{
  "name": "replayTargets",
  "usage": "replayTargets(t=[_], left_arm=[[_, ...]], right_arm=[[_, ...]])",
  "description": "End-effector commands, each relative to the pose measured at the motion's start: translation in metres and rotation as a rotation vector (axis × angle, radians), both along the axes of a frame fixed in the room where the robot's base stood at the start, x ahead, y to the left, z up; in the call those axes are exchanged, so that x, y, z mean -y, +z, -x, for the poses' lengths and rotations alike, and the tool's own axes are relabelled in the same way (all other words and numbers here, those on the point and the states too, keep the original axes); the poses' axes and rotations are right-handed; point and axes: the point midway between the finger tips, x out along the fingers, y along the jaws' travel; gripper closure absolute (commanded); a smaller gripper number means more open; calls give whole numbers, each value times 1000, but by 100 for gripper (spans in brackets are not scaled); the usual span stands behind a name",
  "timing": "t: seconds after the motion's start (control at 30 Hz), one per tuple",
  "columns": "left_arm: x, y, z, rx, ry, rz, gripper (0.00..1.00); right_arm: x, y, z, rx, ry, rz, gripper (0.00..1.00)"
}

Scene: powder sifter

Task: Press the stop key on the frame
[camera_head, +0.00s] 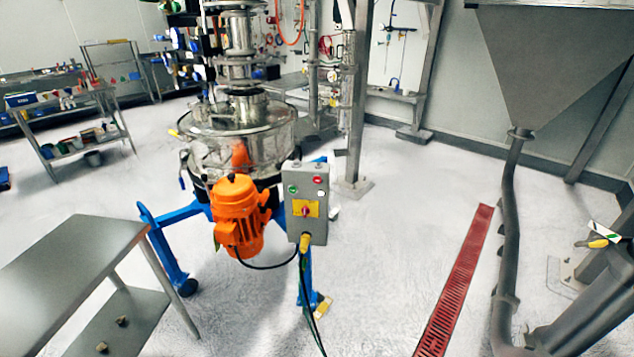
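A grey control box (319,229) is mounted on the blue frame (170,250) of the sifter, in the middle of the head view. A red key (318,180) is at its upper right and a green key (292,189) at its upper left. The key labels are too small to read. The round steel sifter (225,150) stands behind the box, with an orange motor (238,215) left of it. Neither of my grippers is in view, and nothing covers the front of the box.
A steel table (75,255) stands at the lower left. A black cable (308,310) runs down from the box. A red floor grate (455,285) and a grey pipe (507,240) under a hopper (560,60) are to the right. The floor between box and grate is clear.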

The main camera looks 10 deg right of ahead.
Motion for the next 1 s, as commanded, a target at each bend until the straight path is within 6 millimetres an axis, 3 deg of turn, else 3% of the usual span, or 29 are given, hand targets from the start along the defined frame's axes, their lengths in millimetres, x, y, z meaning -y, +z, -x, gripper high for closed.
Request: replayTargets(t=[0.03,0.2,1.0], left_arm=[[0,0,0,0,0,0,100],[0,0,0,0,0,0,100],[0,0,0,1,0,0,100]], right_arm=[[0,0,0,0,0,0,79],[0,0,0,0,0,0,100],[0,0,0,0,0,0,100]])
